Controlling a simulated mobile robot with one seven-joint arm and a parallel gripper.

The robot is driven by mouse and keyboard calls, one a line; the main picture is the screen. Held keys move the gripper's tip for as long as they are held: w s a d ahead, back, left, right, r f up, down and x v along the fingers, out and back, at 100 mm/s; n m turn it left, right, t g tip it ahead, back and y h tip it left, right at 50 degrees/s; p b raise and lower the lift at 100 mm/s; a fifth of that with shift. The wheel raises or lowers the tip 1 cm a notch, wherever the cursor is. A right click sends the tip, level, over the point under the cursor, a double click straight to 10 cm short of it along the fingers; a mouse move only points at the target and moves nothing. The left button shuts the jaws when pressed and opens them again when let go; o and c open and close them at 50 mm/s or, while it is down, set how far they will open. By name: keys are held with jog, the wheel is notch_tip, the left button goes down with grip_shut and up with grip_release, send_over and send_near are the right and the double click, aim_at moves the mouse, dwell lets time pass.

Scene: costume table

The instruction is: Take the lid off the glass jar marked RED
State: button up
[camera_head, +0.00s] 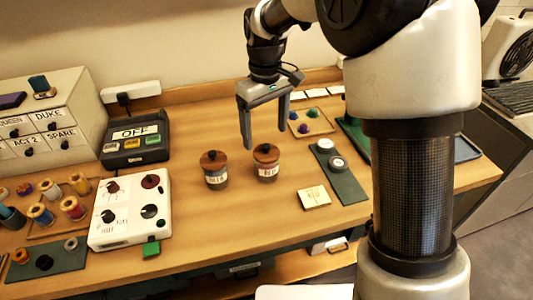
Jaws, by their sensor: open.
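Two small glass jars stand upright on the wooden table, each with a brown wooden lid and a dark knob. The left jar (216,181) and the right jar (266,172) both have white labels, too small to read for certain, so I cannot tell which is marked RED. The left lid (209,163) and the right lid (262,157) both sit on their jars. My gripper (266,138) is open and empty, pointing down. Its fingertips appear just above or behind the right jar's lid in the picture; the exact depth is unclear.
A white box with knobs (130,210) and a dark device marked OFF (135,139) stand to the left. A dark green strip with round pieces (349,187), a cream card (313,197) and a tray with coloured pieces (311,130) lie to the right. Table in front is mostly clear.

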aim_at(267, 145)
notch_tip(267, 145, down, 5)
jog(key=shift+s+d+f, duration=0.1)
jog(key=shift+d, duration=0.05)
jog(key=c, duration=1.1)
